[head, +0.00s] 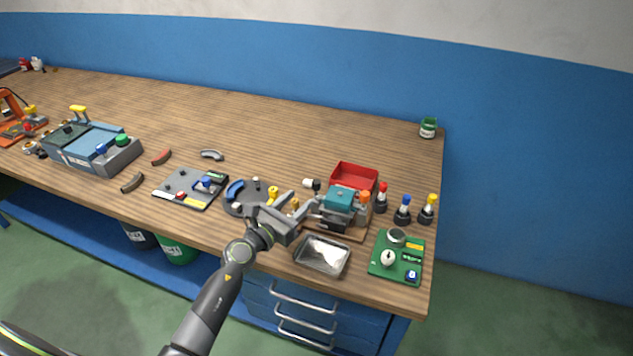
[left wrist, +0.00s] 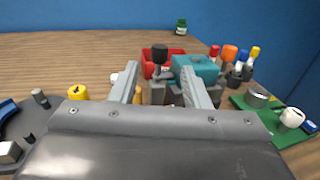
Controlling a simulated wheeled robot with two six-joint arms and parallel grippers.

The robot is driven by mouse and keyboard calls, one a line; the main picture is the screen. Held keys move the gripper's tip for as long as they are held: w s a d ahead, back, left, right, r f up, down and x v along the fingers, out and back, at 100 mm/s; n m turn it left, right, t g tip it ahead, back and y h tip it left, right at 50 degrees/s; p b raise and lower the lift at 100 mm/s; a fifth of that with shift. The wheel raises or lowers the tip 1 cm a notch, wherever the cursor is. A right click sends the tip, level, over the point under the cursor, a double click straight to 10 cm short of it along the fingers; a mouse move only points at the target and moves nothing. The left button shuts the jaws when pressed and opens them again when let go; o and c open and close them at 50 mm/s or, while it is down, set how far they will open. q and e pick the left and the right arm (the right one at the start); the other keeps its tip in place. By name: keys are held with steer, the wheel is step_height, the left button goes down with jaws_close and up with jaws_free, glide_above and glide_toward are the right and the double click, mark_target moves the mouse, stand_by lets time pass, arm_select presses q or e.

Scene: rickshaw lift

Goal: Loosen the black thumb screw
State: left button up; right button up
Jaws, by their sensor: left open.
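A black thumb screw (left wrist: 160,52) with a round dark head stands upright on a grey clamp-like fixture (left wrist: 158,92) in the left wrist view. It appears between and beyond my left fingertips, with no visible contact. A teal block (head: 339,198) sits on the fixture beside it and also shows in the left wrist view (left wrist: 196,68). My left gripper (head: 312,212) is open and empty, reaching to the left side of the fixture. In the head view the gripper partly hides the fixture, and I cannot make out the screw clearly. My right gripper is not in view.
A red bin (head: 353,177) stands behind the fixture. Several colour-topped bottles (head: 403,212) stand to its right. A metal tray (head: 322,256) and a green board (head: 397,258) lie near the front edge. A round grey plate (head: 243,207) with pegs lies left.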

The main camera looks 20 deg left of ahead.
mark_target(314, 185)
arm_select(q)
steer(key=b+x, duration=0.1)
steer(key=x, duration=0.8)
steer(key=shift+w, duration=0.1)
jaws_close()
